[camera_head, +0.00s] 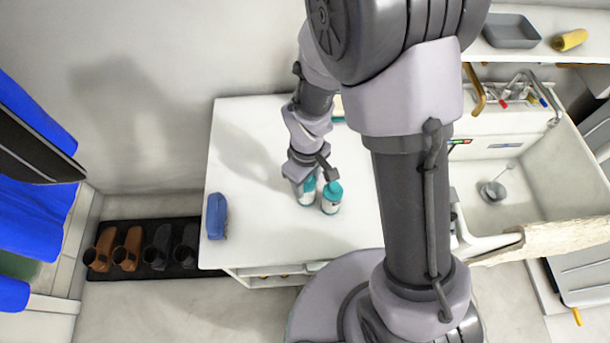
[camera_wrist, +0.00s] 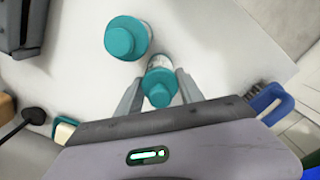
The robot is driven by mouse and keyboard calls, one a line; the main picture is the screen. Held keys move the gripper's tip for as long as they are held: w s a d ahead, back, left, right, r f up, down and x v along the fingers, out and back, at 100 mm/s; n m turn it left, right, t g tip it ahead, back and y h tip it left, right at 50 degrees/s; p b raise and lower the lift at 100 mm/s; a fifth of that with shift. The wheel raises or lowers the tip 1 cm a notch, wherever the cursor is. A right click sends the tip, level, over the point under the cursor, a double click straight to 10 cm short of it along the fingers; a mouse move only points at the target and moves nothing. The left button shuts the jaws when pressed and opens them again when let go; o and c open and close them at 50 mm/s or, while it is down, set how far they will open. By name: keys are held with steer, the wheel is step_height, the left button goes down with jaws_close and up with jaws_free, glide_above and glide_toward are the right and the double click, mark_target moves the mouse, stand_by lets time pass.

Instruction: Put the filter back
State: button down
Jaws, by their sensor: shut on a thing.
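My gripper (camera_head: 302,172) is over the white counter (camera_head: 250,150) and shut on a teal-capped bottle (camera_head: 307,192). In the wrist view the fingers of my gripper (camera_wrist: 160,88) stand on either side of this bottle (camera_wrist: 160,81). A second teal-capped bottle (camera_head: 331,199) stands upright close beside it; it also shows in the wrist view (camera_wrist: 127,38). A round grey piece with a thin stem (camera_head: 493,191) lies in the sink (camera_head: 540,185); I cannot tell whether it is the filter.
A blue brush (camera_head: 217,216) lies at the counter's left edge. A teal and cream object (camera_head: 338,108) is at the back, partly hidden by my arm. A shelf at upper right holds a grey tray (camera_head: 511,31) and a yellow roll (camera_head: 569,40). Shoes stand on a dark mat (camera_head: 140,272).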

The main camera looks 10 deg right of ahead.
steer(key=shift+d+r, duration=0.1)
steer(key=shift+d, duration=0.05)
steer(key=shift+s+f, duration=0.1)
steer(key=shift+f, duration=0.1)
steer(key=c, duration=0.7)
jaws_free()
steer(key=shift+r, duration=0.1)
steer(key=shift+c, duration=0.2)
